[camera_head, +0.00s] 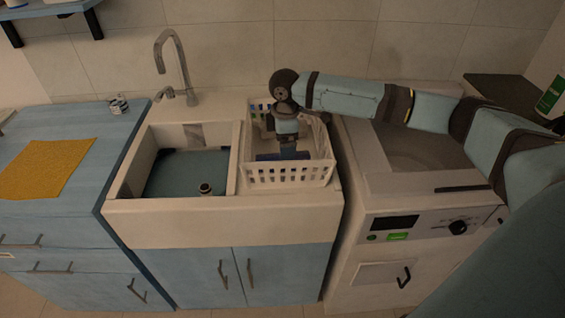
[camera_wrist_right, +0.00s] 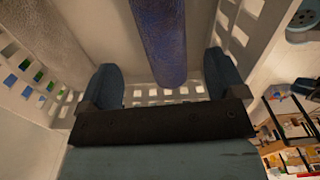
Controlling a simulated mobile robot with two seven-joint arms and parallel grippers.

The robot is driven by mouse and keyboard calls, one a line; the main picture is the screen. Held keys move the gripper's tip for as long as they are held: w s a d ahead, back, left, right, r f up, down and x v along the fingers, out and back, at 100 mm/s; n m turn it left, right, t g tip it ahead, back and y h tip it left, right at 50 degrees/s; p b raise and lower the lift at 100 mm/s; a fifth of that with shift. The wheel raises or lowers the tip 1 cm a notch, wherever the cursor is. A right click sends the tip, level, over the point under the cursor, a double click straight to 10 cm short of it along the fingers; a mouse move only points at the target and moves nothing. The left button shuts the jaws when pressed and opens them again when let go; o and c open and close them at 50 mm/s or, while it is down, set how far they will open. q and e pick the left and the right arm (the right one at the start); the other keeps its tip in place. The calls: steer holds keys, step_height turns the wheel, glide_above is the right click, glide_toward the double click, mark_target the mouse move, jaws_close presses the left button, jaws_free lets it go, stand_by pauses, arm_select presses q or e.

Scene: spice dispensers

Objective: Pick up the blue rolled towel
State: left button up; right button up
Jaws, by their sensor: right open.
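The blue rolled towel (camera_wrist_right: 163,40) lies inside the white basket (camera_head: 290,176). In the right wrist view it runs from the top edge down to between the two fingers. My right gripper (camera_wrist_right: 163,80) is open, with one finger on each side of the towel and gaps between. In the head view the right gripper (camera_head: 288,152) reaches down into the basket from above. A dark blue patch shows at its tip there, and I cannot tell towel from fingers. My left gripper is not in view.
A grey roll (camera_wrist_right: 48,28) lies left of the towel in the basket. The basket's slotted walls (camera_wrist_right: 240,25) are close to the fingers. Left of the basket are the sink (camera_head: 170,212) and tap (camera_head: 172,60). A yellow cloth (camera_head: 45,168) lies on the blue counter.

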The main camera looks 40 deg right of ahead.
steer(key=shift+a+f, duration=0.2)
steer(key=shift+f, duration=1.15)
steer(key=shift+a+f, duration=0.15)
steer(key=shift+f, duration=1.15)
steer(key=shift+s, duration=0.1)
steer(key=c, duration=1.1)
steer(key=shift+r, duration=0.15)
